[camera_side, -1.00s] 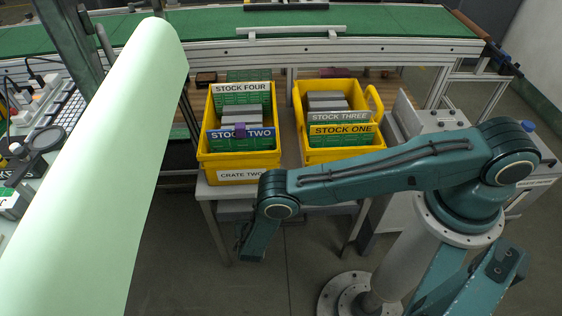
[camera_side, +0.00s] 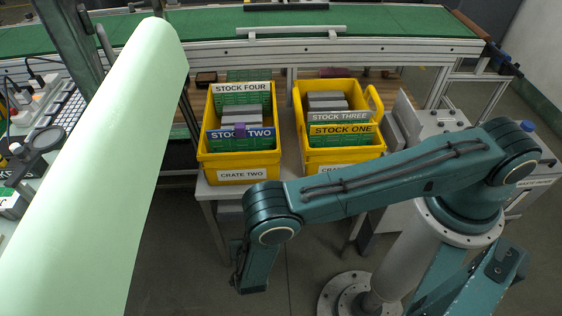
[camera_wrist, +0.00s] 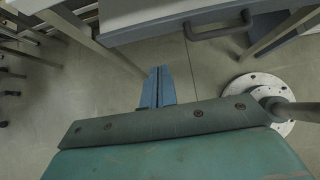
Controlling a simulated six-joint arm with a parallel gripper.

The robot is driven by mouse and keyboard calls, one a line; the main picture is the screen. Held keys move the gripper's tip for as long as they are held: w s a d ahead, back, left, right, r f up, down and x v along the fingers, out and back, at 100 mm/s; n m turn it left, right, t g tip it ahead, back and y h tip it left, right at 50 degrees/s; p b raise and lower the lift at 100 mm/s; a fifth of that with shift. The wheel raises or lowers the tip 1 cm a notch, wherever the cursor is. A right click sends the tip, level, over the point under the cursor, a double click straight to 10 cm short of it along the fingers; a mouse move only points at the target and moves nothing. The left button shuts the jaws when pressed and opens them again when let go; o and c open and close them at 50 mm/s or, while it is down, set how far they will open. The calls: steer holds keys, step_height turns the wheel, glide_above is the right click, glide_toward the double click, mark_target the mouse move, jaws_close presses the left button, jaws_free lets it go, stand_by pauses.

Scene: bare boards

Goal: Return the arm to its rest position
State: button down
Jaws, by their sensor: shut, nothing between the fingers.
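My arm reaches left from its column in the side view, with its wrist end bent downward in front of the crate table. My gripper (camera_wrist: 158,72) shows in the wrist view as two blue fingers shut together with nothing between them. It points over bare grey floor. In the side view the gripper (camera_side: 238,284) is small and dark at the lower end of the arm, below and in front of crate two (camera_side: 243,175). It is apart from both crates.
The yellow crate two and a second yellow crate (camera_side: 340,154) stand on a table, holding labelled stock cards. A green conveyor (camera_side: 370,24) runs behind. A pale green curved surface (camera_side: 100,180) blocks the left of the side view. The wrist view shows a drawer handle (camera_wrist: 218,28) and table legs.

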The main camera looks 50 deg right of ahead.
steer(key=shift+r, duration=0.15)
steer(key=w+r+m+g, duration=0.1)
steer(key=w+r+m, duration=0.3)
steer(key=r, duration=0.6)
steer(key=w+d+r+m+g+y, duration=0.1)
steer(key=d+r+m, duration=0.25)
steer(key=r, duration=0.55)
steer(key=d+r+m+y, duration=0.15)
steer(key=r+m, duration=0.25)
steer(key=r, duration=0.6)
steer(key=w+d+r+m+g+y, duration=0.1)
steer(key=d+r+m, duration=0.2)
steer(key=r, duration=0.6)
steer(key=s+d+r+m+y, duration=0.1)
steer(key=s+d+r+m, duration=0.2)
steer(key=s+d+r, duration=0.3)
steer(key=s+d+r+m+y, duration=0.1)
steer(key=s+d+r+m, duration=0.3)
steer(key=r, duration=0.4)
steer(key=s+d+r+m+t, duration=0.1)
steer(key=s+r+m, duration=0.1)
steer(key=s, duration=0.6)
steer(key=s+d+r+m+t, duration=0.1)
steer(key=s+d+r+m, duration=0.1)
steer(key=s, duration=0.6)
steer(key=shift+s+m+y, duration=0.4)
steer(key=shift+m+y, duration=0.05)
steer(key=shift+m, duration=0.3)
